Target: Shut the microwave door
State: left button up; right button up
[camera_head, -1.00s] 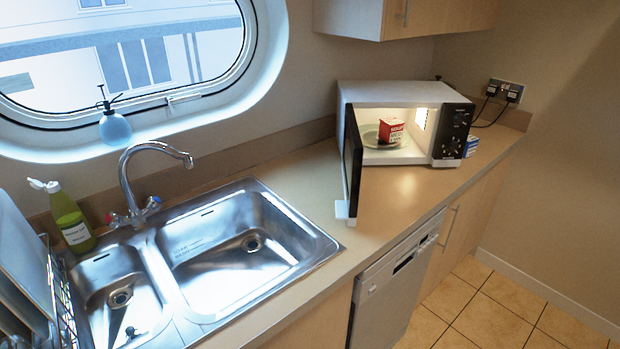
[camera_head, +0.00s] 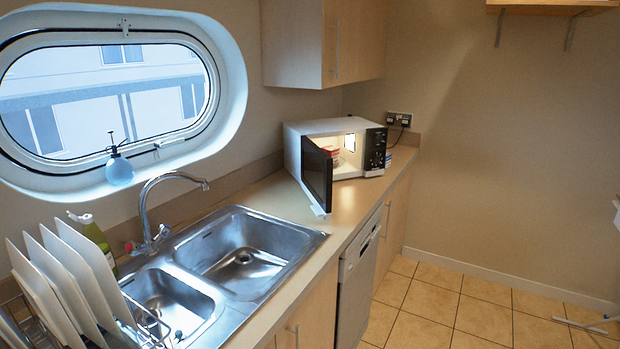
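The microwave (camera_head: 313,126) is a white box with a black control panel (camera_head: 375,149) on its right side. It stands on the counter against the wall, right of the sink. Its dark door (camera_head: 317,174) is hinged on the left and stands wide open, swung out over the counter. A pale piece (camera_head: 320,211) shows at the door's lower free edge. The inside is lit and holds a red and white box (camera_head: 332,153), partly hidden by the door. Neither of my grippers is in view.
A double steel sink (camera_head: 245,258) with a curved tap (camera_head: 170,182) is left of the microwave. White plates (camera_head: 65,275) stand in a rack at the lower left. A dishwasher (camera_head: 357,277) sits under the counter. The tiled floor (camera_head: 450,312) at the right is mostly clear.

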aim_at(316, 165)
jog(key=i+l+u, duration=0.2)
jog(key=i, duration=0.2)
jog(key=i+l+u, duration=0.25)
jog(key=i+l, duration=0.05)
jog(key=i, duration=0.05)
